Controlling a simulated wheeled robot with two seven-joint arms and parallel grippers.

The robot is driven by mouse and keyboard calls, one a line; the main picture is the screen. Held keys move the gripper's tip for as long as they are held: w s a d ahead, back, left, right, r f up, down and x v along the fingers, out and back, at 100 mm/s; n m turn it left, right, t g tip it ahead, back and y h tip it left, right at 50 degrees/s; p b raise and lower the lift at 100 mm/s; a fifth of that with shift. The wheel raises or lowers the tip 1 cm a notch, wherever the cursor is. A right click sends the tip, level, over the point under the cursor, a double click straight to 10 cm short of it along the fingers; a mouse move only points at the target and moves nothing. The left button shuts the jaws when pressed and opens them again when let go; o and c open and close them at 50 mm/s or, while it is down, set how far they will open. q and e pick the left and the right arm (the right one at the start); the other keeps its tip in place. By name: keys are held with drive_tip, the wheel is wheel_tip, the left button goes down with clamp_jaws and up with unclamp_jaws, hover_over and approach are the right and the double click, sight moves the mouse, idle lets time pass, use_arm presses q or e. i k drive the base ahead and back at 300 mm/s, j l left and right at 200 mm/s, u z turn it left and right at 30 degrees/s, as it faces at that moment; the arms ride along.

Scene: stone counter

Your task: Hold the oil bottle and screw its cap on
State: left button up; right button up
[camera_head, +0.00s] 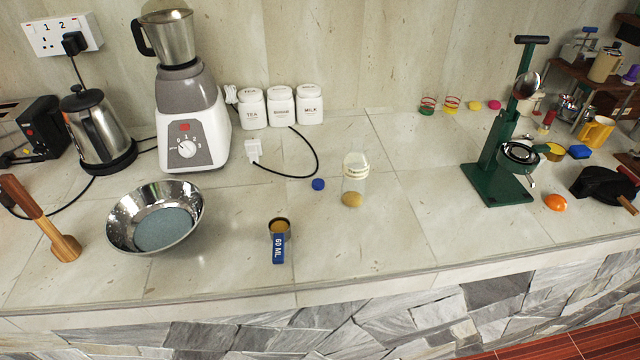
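A clear bottle (354,184) with a pale rim and a little yellow content at its bottom stands upright near the middle of the counter. It looks like the oil bottle, and no cap shows on its top. A small round blue cap (318,184) lies on the counter just left of the bottle, apart from it. Neither of my grippers is in the view.
A measuring cup (279,230) with a blue handle and a steel bowl (125,213) stand left of the bottle. A blender (190,120) and white jars (281,107) stand behind. A green press (500,170) is to the right. Counter between bottle and press is clear.

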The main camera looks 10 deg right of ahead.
sight(355, 163)
drive_tip(key=k+j, duration=0.1)
drive_tip(key=j, duration=0.45)
drive_tip(key=k+j+u, duration=0.1)
drive_tip(key=j, duration=0.5)
drive_tip(key=k+j, duration=0.1)
drive_tip(key=j, duration=0.45)
drive_tip(key=k+j, duration=0.1)
drive_tip(key=j, duration=0.5)
drive_tip(key=u, duration=0.05)
